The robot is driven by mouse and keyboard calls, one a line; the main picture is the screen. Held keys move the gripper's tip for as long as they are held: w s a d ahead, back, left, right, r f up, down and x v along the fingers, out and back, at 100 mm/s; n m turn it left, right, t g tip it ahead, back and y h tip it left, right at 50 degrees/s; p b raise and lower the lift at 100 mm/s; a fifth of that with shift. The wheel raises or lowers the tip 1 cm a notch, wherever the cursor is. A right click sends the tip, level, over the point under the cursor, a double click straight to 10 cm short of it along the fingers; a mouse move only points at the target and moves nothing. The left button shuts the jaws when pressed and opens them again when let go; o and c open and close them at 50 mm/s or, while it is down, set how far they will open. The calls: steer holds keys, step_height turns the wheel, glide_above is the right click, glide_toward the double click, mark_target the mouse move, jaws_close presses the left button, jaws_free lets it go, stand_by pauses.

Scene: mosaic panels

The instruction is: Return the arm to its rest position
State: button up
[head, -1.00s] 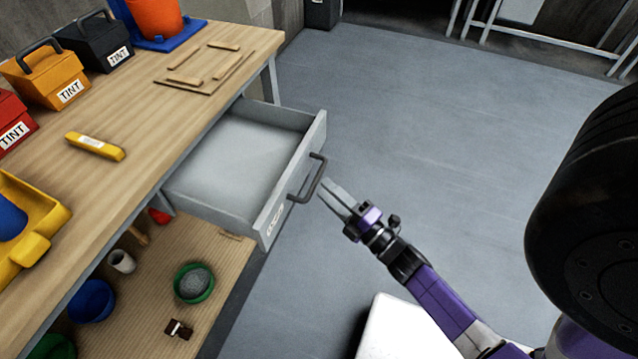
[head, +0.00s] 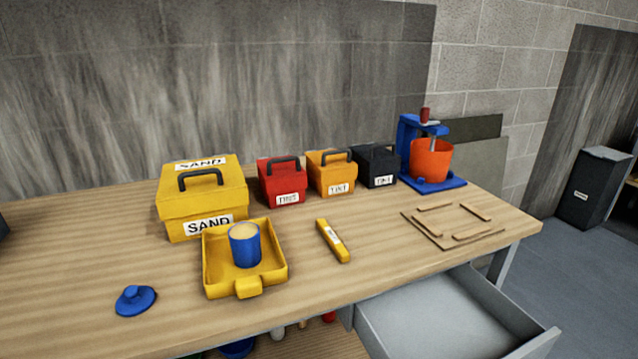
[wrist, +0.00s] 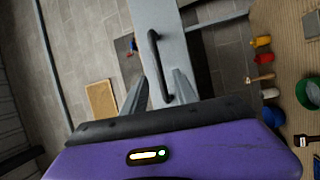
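My gripper (wrist: 160,78) shows only in the wrist view, with its two grey fingers apart and nothing held. The dark drawer handle (wrist: 155,62) is ahead of the fingers, in line with the gap between them. It sits on the pale drawer front (wrist: 176,40). In the head view the grey drawer (head: 440,310) is pulled out from under the workbench (head: 370,265), and its inside looks empty where visible. My arm and gripper are outside the head view.
On the bench are a yellow SAND box (head: 200,205), a yellow tray (head: 215,280) with a blue cup (head: 244,246), red (head: 282,182), orange (head: 330,172) and black (head: 376,166) TINT boxes, a yellow bar (head: 333,241), a blue lid (head: 135,300) and an orange bucket (head: 431,160).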

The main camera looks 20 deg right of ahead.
steer(key=s+a+r+m+g+y+p, duration=0.1)
steer(key=s+a+r+m+g+y, duration=0.1)
steer(key=a+r+m, duration=0.4)
steer(key=s+a+r+m+g+y+p, duration=0.1)
steer(key=s+a+r+m+y, duration=0.4)
steer(key=a, duration=1.2)
step_height(320, 180, up, 5)
steer(key=shift+s+f+m+g+p, duration=0.1)
steer(key=shift+s+m+g+p, duration=0.3)
steer(key=shift+s+m+p, duration=0.45)
